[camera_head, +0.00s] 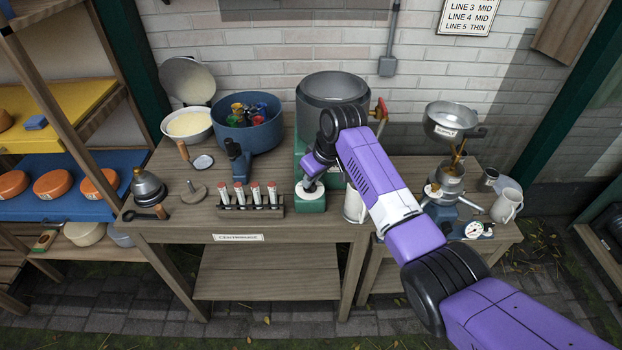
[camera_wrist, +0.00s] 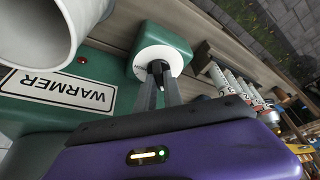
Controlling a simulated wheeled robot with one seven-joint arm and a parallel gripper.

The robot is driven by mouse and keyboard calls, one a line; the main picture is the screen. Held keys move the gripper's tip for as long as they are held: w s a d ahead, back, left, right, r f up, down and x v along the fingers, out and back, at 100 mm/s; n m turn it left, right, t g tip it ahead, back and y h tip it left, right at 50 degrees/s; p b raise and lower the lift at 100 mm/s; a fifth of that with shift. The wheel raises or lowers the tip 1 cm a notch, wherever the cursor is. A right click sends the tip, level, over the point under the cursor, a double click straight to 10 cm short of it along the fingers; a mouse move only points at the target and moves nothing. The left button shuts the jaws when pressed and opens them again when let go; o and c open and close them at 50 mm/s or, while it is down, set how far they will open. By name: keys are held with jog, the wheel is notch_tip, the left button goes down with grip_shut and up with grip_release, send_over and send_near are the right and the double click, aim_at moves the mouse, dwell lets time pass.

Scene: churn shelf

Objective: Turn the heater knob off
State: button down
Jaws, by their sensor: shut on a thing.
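The heater is a green box (camera_wrist: 45,115) with a label reading WARMER, seen upside down in the wrist view. A round white dial (camera_wrist: 177,55) sits on a green block at its front. The dial also shows in the head view (camera_head: 310,191), below my purple gripper. My gripper (camera_wrist: 158,68) reaches the middle of the dial, and its two dark fingers are shut on the knob there. The fingers hide most of the knob, so its pointing direction cannot be told. A small red light (camera_wrist: 82,60) shows on the green box.
A rack of red-capped tubes (camera_head: 250,208) stands close left of the dial. A large grey pot (camera_head: 333,92) stands behind on the heater. A white mug (camera_head: 353,205) is close right. A metal separator (camera_head: 449,180) stands farther right.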

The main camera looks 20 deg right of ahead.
jog(key=shift+n, duration=0.5)
jog(key=c, duration=1.5)
grip_release()
jog(key=shift+o, duration=0.2)
jog(key=shift+r, duration=0.1)
jog(key=b+v, duration=0.1)
jog(key=v, duration=0.6)
jog(key=shift+d+r, duration=0.2)
jog(key=shift+r, duration=0.1)
jog(key=shift+s, duration=0.15)
